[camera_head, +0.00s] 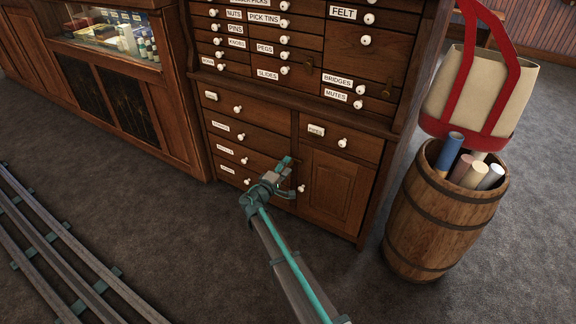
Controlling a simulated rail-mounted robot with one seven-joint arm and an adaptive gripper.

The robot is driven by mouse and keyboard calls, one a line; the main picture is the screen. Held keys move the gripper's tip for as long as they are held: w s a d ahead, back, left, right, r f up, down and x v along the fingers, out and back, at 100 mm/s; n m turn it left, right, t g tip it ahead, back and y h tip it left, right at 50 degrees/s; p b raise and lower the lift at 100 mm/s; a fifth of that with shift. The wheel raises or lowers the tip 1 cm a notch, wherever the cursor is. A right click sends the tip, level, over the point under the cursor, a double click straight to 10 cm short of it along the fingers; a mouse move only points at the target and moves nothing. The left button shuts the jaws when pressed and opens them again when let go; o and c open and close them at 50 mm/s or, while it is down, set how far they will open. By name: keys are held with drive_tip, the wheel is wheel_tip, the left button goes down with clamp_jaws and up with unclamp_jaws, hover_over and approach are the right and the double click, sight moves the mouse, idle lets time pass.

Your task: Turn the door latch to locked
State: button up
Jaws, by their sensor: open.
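The wooden cabinet door (331,194) is shut, at the lower right of the label-fronted drawer cabinet. A small white knob (301,188) is at its left edge. I cannot make out a separate latch or which way it is turned; my gripper may cover it. My gripper (287,176) is teal and grey, at the end of my arm, which rises from the bottom of the view. It appears in front of the door's left edge, just left of the knob. It is open and seems empty. I cannot tell whether it touches anything.
Labelled drawers with white knobs (238,109) surround the door. A wooden barrel (437,226) with rolled tubes stands close on the right, a red-strapped beige bag (482,88) above it. A glass display case (118,38) is at upper left. Floor rails (62,247) run at lower left. Grey carpet lies open in front.

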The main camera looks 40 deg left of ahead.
drive_tip(key=s+d, duration=0.1)
drive_tip(key=s, duration=0.9)
drive_tip(key=shift+d, duration=0.25)
